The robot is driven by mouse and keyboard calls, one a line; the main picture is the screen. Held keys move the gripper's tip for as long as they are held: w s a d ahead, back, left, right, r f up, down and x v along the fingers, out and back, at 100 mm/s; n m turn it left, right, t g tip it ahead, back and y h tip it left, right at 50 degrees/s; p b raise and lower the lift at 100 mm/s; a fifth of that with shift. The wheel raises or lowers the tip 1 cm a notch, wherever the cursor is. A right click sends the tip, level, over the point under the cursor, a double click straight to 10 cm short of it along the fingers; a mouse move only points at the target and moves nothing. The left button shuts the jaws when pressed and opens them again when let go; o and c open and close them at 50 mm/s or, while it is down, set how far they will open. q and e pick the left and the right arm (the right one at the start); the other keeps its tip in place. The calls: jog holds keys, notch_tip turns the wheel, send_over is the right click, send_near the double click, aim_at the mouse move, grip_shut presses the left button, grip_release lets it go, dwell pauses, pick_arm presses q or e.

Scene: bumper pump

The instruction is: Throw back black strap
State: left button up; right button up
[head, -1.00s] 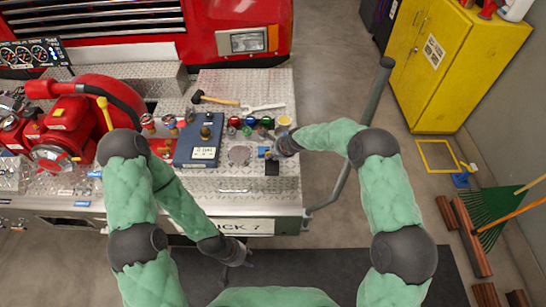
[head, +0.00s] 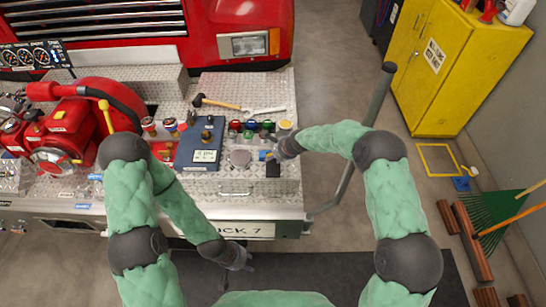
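A short black strap (head: 273,170) lies on the front right part of the metal bumper deck (head: 245,82), just below a small blue piece (head: 265,155). My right gripper (head: 277,154) is right above the strap's upper end, close to the blue piece. Its fingers are small and dark here, so I cannot tell whether they touch or hold the strap. My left gripper (head: 246,264) hangs low in front of the bumper, over the dark floor mat, away from the strap. Its finger opening is not clear.
A blue box (head: 200,145), several coloured caps (head: 250,126), a hammer (head: 220,104) and a wrench (head: 265,111) lie on the deck. A red pump (head: 60,140) stands at the left. A grey upright bar (head: 379,95) rises right of the bumper.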

jog(key=v, duration=1)
jog(key=shift+r, duration=0.3)
